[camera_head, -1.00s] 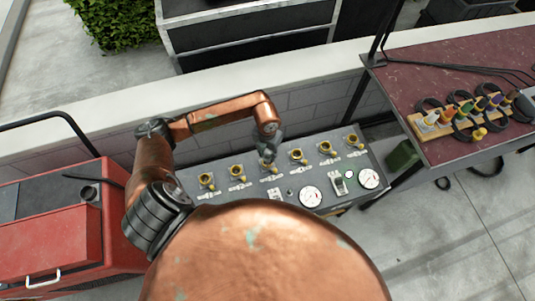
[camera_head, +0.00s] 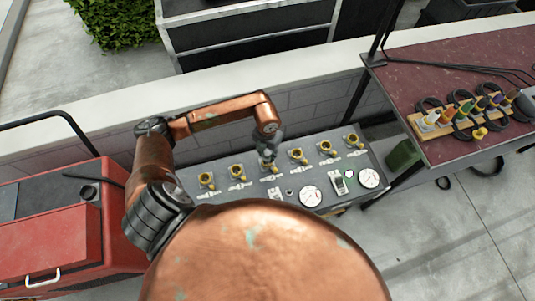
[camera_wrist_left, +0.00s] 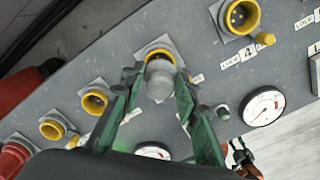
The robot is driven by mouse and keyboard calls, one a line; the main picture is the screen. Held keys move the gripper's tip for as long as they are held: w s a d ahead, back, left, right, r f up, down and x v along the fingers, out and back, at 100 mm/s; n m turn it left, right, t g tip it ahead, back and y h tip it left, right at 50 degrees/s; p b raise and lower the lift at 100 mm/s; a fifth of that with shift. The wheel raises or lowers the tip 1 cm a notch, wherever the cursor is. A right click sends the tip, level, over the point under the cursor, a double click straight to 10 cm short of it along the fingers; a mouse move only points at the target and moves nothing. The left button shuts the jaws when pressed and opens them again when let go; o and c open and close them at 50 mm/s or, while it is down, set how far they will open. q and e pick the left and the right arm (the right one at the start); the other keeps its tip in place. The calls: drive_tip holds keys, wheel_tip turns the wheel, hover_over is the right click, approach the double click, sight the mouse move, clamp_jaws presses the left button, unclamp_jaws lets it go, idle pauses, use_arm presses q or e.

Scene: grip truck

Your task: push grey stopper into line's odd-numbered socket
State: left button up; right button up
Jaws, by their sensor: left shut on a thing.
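My left gripper (camera_head: 268,160) is over the row of sockets on the grey panel (camera_head: 225,196). In the left wrist view its two green fingers (camera_wrist_left: 156,90) are shut on a grey stopper (camera_wrist_left: 160,80), one on each side. The stopper's rounded end faces the camera. It is at the mouth of a yellow-rimmed socket (camera_wrist_left: 155,50) and covers most of it. How deep it sits is hidden. Other yellow-rimmed sockets show an open dark mouth: one at right (camera_wrist_left: 240,16) and two at left, one nearer (camera_wrist_left: 95,100) and one farther (camera_wrist_left: 53,127). My right gripper is out of view.
The panel carries white gauges (camera_head: 311,196) and a switch (camera_head: 339,183) near the row. A red cabinet (camera_head: 50,240) stands at left. A dark red table (camera_head: 440,65) at right holds a wooden rack with several coloured connectors and cables. A low wall runs behind the panel.

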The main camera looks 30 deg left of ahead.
sight(267, 158)
use_arm(q)
drive_tip(key=shift+f, duration=0.5)
drive_tip(key=shift+f+b, duration=0.4)
drive_tip(key=shift+b, duration=0.1)
drive_tip(key=shift+f+b, duration=0.4)
drive_tip(key=shift+f, duration=0.35)
drive_tip(key=o, duration=1.2)
drive_tip(key=shift+o, duration=0.6)
drive_tip(key=shift+o, duration=1.1)
drive_tip(key=shift+r, duration=0.15)
